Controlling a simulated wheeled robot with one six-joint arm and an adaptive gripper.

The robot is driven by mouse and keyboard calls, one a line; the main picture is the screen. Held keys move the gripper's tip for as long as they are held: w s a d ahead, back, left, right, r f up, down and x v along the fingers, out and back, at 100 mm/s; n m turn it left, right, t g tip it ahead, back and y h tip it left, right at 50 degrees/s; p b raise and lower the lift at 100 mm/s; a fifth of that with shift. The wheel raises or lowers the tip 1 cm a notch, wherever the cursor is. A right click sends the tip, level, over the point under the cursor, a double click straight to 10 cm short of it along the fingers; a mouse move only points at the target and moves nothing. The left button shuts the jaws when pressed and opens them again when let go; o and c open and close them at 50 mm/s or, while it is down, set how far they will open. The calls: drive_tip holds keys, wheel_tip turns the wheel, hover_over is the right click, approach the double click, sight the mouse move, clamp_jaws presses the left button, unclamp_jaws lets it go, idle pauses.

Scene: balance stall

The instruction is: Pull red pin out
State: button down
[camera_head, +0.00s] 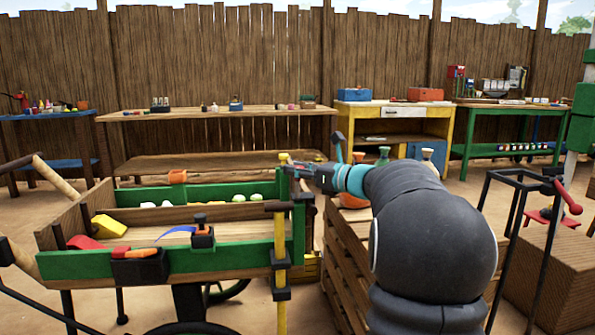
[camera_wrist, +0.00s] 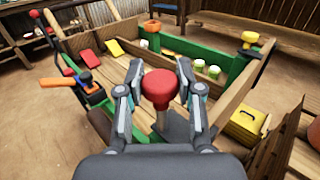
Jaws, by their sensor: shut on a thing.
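The red pin has a round red knob (camera_wrist: 160,86) and a pale metal shaft below it in the wrist view. My gripper (camera_wrist: 161,74) has one finger on each side of the knob and is shut on it. The shaft runs down toward a dark plate (camera_wrist: 178,128); its lower end is hidden, so I cannot tell how deep it sits. In the head view my gripper (camera_head: 298,170) is at the right end of the green and wooden cart (camera_head: 225,258). The red pin cannot be made out there.
A wooden crate (camera_head: 345,262) is close on the right. A yellow box (camera_wrist: 245,124) lies beside the cart.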

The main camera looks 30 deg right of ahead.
drive_tip(key=shift+r, duration=0.35)
drive_tip(key=c, duration=1)
unclamp_jaws()
drive_tip(key=shift+o, duration=1.2)
drive_tip(key=shift+f, duration=0.1)
drive_tip(key=v, duration=1.2)
